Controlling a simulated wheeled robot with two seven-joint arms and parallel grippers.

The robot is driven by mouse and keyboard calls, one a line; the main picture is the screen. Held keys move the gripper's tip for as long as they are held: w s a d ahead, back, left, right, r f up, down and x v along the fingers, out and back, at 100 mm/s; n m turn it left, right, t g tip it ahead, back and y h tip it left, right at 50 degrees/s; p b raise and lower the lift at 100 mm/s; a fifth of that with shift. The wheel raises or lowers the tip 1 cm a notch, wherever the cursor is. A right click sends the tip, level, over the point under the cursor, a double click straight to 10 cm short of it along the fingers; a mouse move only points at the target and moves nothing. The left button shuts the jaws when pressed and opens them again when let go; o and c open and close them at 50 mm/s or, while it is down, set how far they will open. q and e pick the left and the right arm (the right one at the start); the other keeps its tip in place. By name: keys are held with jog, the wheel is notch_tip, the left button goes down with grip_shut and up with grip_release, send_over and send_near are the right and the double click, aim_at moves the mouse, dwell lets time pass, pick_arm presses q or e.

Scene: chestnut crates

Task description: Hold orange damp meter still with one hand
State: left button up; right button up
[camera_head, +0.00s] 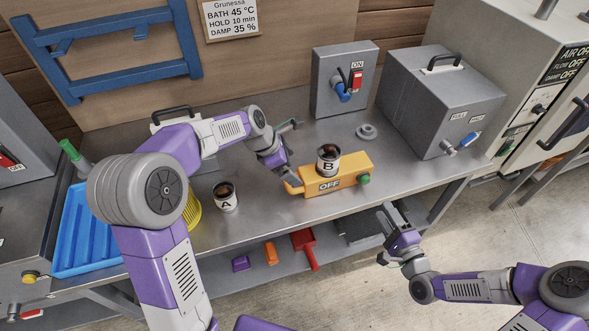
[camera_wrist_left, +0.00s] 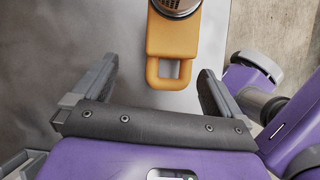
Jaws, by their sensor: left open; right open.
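The orange damp meter (camera_head: 349,179) lies on the grey bench, with an "OFF" label on its front and a green knob at its right end. Cup B (camera_head: 328,160), filled with something dark, stands on top of it. My left gripper (camera_head: 292,157) is open at the meter's left end. In the left wrist view, the meter's looped handle (camera_wrist_left: 168,75) lies ahead of and between the open fingers of my left gripper (camera_wrist_left: 160,88), apart from both. My right gripper (camera_head: 385,232) is open and empty in front of the bench, low over the floor side.
Cup A (camera_head: 226,199) stands left of the meter. A blue tray (camera_head: 80,235) and a yellow basket (camera_head: 193,210) are further left. A switch box (camera_head: 343,78) and a grey box (camera_head: 440,95) stand behind. A red tool (camera_head: 306,248) lies on the lower shelf.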

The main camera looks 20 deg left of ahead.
aim_at(301, 178)
pick_arm(q)
jog(key=shift+s+d+f+n+g+y, duration=0.25)
jog(key=shift+d+f+n+g+y, duration=0.15)
jog(key=shift+d+f+n+g, duration=0.25)
jog(key=x, duration=0.7)
jog(key=shift+d+f, duration=0.15)
jog(key=shift+f, duration=0.05)
jog(key=c, duration=1.2)
jog(key=shift+c, duration=0.4)
pick_arm(e)
jog(key=shift+c, duration=0.7)
pick_arm(q)
jog(key=shift+w, duration=0.1)
pick_arm(e)
jog(key=shift+s+d, duration=0.25)
jog(key=shift+c, duration=1.1)
jog(key=shift+s+d+r+n+g, duration=0.2)
jog(key=shift+s+d+n, duration=0.35)
jog(key=shift+s+d, duration=0.25)
jog(key=shift+s+d+r+n+g, duration=0.1)
jog(key=shift+s+d+n+g, duration=0.1)
jog(key=shift+s+d+n, duration=0.55)
grip_shut()
jog(key=shift+s+a, duration=0.1)
